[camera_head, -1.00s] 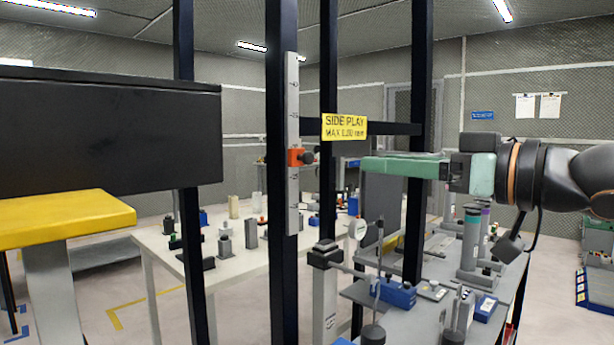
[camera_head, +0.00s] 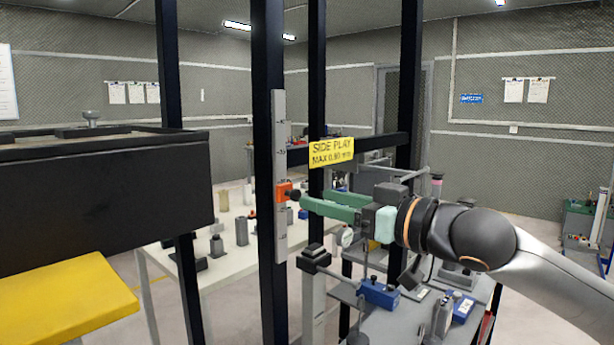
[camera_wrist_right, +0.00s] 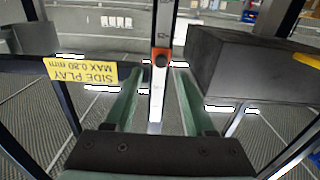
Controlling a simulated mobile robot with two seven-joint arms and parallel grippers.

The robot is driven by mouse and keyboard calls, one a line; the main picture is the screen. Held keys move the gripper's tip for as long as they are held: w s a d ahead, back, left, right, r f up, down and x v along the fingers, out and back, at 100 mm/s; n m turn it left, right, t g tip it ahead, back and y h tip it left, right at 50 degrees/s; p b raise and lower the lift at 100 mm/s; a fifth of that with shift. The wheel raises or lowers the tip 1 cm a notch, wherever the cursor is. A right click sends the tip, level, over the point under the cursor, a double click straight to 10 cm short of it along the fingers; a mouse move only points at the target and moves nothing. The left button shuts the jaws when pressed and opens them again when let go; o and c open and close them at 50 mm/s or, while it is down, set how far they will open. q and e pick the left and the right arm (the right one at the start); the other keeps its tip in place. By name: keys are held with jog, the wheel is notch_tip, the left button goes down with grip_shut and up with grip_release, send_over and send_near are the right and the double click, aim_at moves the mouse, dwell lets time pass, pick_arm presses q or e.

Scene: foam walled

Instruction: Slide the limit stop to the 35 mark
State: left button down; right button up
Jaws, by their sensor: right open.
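The limit stop (camera_head: 284,192) is an orange block with a black knob (camera_head: 295,195) on an upright grey scale (camera_head: 280,130), fixed to a dark post. It sits about midway up the scale, below the upper labels; the numbers are too small to read surely. In the right wrist view the orange stop (camera_wrist_right: 160,52) is at top centre. My right gripper (camera_head: 314,199) is open, its green fingers pointing at the knob from the right. In the wrist view the fingertips (camera_wrist_right: 161,70) lie either side of the knob's line; I cannot tell whether they touch it. My left gripper is not in view.
A yellow SIDE PLAY sign (camera_head: 331,152) hangs on a crossbar just above my right gripper. Dark posts (camera_head: 317,60) stand around the scale. A black box (camera_head: 100,190) is at left. A grey bench (camera_head: 400,320) with tools lies below my arm.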

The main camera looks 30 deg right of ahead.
aim_at(299, 194)
jog(key=shift+w+a+r+p, duration=0.2)
jog(key=shift+w+a+p, duration=0.2)
jog(key=shift+w+p, duration=0.3)
jog(key=shift+x, duration=0.85)
jog(key=shift+w+a+f, duration=0.1)
jog(key=shift+w+f, duration=0.1)
jog(key=shift+w, duration=0.25)
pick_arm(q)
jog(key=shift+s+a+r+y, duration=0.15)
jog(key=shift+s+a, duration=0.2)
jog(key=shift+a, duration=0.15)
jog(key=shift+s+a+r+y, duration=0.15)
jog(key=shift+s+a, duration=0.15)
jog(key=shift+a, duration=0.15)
pick_arm(e)
jog(key=shift+c, duration=0.2)
grip_shut()
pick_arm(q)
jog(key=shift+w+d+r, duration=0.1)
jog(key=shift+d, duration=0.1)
